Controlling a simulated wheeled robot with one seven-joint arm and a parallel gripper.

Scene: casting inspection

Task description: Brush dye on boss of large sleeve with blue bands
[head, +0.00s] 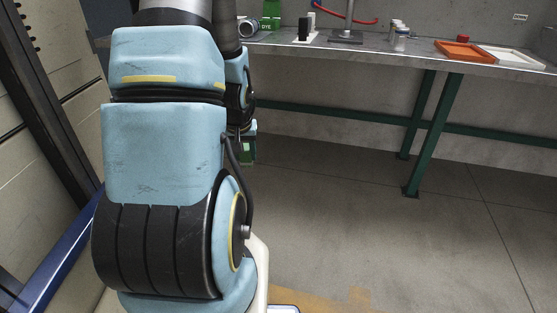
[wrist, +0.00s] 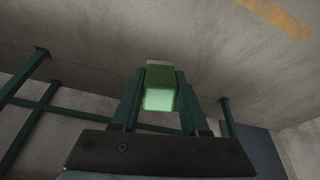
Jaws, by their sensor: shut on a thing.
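My gripper (wrist: 159,82) is shut on a green block-shaped thing (wrist: 160,98) with a paler green near face. Whether it is the brush I cannot tell, as no bristles show. In the head view my gripper is mostly hidden behind my arm, and the green thing (head: 247,153) shows below bench-top height, in front of the bench. A grey metal cylinder (head: 248,27) lies at the left of the bench top, partly hidden by my arm. No blue bands can be made out on it. A green holder marked DYE (head: 270,18) stands just right of it.
The grey bench (head: 390,54) has green legs (head: 436,130). On it are a black thing on a white pad (head: 303,30), a stand with a red cable (head: 347,30), small bottles (head: 399,38), an orange tray (head: 462,52) and a white tray (head: 510,58).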

